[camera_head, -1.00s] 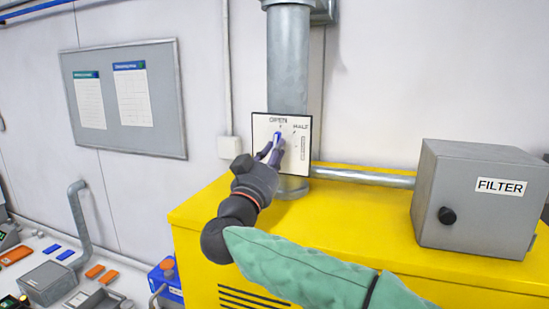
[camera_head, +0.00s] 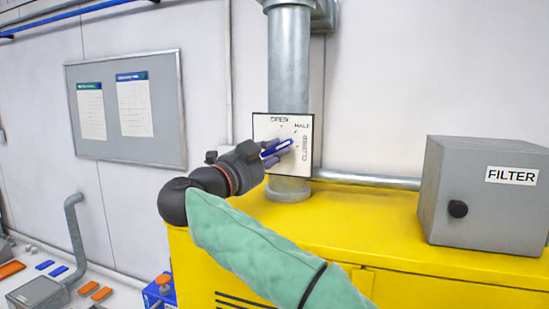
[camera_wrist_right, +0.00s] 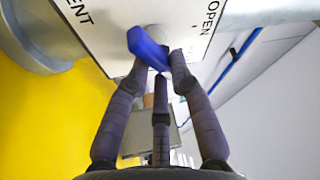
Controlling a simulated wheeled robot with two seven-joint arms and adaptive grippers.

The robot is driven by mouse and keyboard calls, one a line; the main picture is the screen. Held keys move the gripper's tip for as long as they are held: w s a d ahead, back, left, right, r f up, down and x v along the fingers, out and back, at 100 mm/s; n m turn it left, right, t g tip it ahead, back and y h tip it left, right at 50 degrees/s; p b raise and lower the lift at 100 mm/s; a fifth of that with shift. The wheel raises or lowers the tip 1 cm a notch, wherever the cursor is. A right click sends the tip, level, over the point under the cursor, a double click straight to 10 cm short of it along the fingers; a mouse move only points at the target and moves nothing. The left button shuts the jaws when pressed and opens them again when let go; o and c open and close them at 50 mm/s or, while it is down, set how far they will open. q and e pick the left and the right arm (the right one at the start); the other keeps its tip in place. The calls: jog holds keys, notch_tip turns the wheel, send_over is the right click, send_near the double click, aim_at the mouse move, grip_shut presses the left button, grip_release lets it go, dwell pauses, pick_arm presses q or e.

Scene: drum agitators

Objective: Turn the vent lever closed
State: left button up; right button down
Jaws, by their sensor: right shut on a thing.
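The vent lever (camera_head: 284,146) is a blue handle on a white plate (camera_head: 303,168) lettered OPEN, HALF and CLOSED, fixed in front of a grey vertical pipe. The lever slants up to the right, its upper end toward the HALF mark. My right gripper (camera_head: 272,155) reaches it from the left and is shut on it. In the right wrist view the blue lever (camera_wrist_right: 148,48) lies at the fingertips, with part of the plate behind it. The fingers hide part of the lever and plate. My left gripper is not in view.
The pipe (camera_head: 289,70) rises from a yellow cabinet (camera_head: 360,225). A grey FILTER box (camera_head: 470,210) with a black knob stands on the cabinet at right. A horizontal pipe (camera_head: 365,180) runs between them. A notice board (camera_head: 160,95) hangs on the left wall.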

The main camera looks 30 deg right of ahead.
jog(key=m, duration=0.2)
jog(key=m+g+y, duration=0.1)
jog(key=m, duration=0.2)
jog(key=shift+w+m+g+y, duration=0.1)
jog(key=shift+m+g+y, duration=0.2)
jog(key=shift+a, duration=0.1)
dwell(0.3)
jog(key=c, duration=1.1)
grip_release()
jog(key=v, duration=1.2)
